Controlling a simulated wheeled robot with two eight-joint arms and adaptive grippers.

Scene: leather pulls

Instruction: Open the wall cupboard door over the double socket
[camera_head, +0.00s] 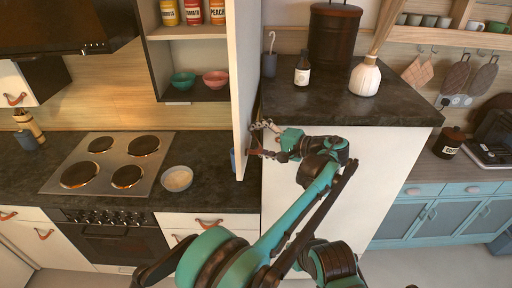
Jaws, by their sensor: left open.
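The wall cupboard (194,32) stands open in the head view, its shelves showing. Its pale door (241,80) is swung out towards me and seen nearly edge-on. My left gripper (262,139) is open at the right-hand face of the door, near its lower end. A small brown leather pull (257,152) seems to show by the fingers; I cannot tell whether they touch it. A pale double socket (456,100) is on the wall at the far right. Any socket behind the open door is hidden. My right gripper is not in view.
Cans (193,12) and two bowls (215,79) stand in the cupboard. A dark raised counter (390,103) with a brown canister (332,38), bottle (302,69) and white vase (365,78) lies right of the door.

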